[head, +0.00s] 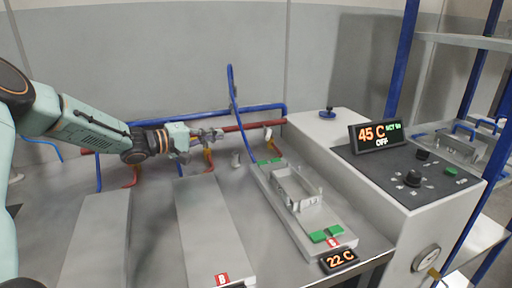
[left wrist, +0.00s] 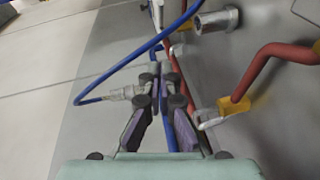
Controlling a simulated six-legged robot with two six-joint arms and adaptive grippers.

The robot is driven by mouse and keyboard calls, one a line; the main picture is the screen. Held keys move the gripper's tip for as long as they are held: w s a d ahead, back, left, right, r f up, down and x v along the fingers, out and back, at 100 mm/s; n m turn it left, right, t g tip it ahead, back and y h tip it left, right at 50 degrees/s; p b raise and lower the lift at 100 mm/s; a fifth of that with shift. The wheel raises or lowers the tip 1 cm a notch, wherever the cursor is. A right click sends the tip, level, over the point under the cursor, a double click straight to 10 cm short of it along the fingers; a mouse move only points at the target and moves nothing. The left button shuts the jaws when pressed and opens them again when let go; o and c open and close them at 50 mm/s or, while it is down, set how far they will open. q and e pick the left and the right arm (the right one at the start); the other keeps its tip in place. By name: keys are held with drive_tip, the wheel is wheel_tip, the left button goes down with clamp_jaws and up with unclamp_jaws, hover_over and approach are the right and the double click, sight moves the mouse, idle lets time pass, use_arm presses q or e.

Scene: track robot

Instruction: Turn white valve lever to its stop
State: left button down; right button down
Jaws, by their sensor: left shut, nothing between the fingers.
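A white valve lever (left wrist: 209,122) with a yellow collar sits on a red pipe, just right of my left gripper's fingers in the left wrist view. In the head view the yellow collar (head: 208,148) shows just below the fingers, and the lever is hard to make out. My left gripper (head: 217,134) is shut and empty, reaching in from the left. Its fingers (left wrist: 161,78) are close together in the left wrist view, apart from the lever. Another white lever (head: 268,133) stands on the red pipe further right. My right gripper is not in view.
Red and blue pipes (head: 240,127) run along the wall behind the bench. A grey cylinder (left wrist: 216,20) stands ahead of the gripper. Grey blocks (head: 215,235) lie in front. A control box (head: 405,185) with a display (head: 380,136) is at the right.

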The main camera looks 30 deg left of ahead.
sight(269, 137)
use_arm(q)
drive_tip(key=shift+s+f, duration=0.1)
drive_tip(key=shift+s, duration=0.05)
drive_tip(key=b+x, duration=0.5)
drive_tip(key=x, duration=0.5)
drive_tip(key=shift+f, duration=0.1)
drive_tip(key=d, duration=0.1)
drive_tip(key=d+b, duration=0.1)
drive_tip(key=w+d+b, duration=0.1)
drive_tip(key=shift+w+f, duration=0.15)
drive_tip(key=shift+f, duration=0.15)
drive_tip(key=shift+d+r, duration=0.1)
drive_tip(key=shift+d, duration=0.25)
drive_tip(key=shift+w+d, duration=0.1)
drive_tip(key=shift+d, duration=0.2)
